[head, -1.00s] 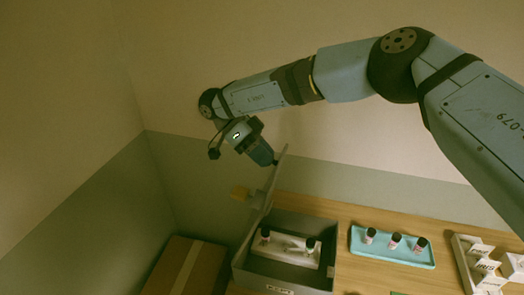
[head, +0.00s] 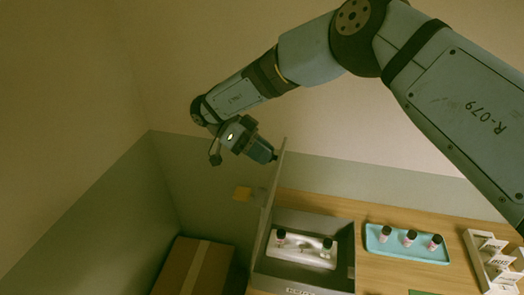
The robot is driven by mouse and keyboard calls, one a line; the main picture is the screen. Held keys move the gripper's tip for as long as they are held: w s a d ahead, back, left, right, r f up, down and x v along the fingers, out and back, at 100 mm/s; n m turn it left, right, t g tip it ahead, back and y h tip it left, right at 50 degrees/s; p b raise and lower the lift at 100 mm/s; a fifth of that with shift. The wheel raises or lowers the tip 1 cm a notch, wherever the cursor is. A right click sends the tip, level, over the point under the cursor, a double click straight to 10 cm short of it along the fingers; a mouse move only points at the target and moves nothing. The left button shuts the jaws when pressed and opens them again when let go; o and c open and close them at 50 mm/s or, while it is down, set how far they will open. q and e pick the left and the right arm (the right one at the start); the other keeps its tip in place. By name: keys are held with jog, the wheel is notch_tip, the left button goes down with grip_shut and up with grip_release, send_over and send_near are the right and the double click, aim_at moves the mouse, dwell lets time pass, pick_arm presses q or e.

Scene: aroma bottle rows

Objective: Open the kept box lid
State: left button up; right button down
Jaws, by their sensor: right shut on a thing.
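The grey box (head: 345,262) stands on the wooden table with its top open. Its thin grey lid (head: 267,215) stands up on edge along the box's left side, seen almost edge-on. Inside the box is a pale insert (head: 300,250) with two dark-capped bottles, one at left (head: 280,237) and one at right (head: 327,245). My left gripper is out of view.
A turquoise tray (head: 440,257) with three dark-capped bottles stands right of the box. A white divided rack (head: 478,255) is at the far right. A brown carton (head: 180,270) sits low at the left. The wall is close behind the table.

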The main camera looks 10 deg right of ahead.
jog(key=shift+f, duration=0.1)
jog(key=c, duration=0.8)
grip_release()
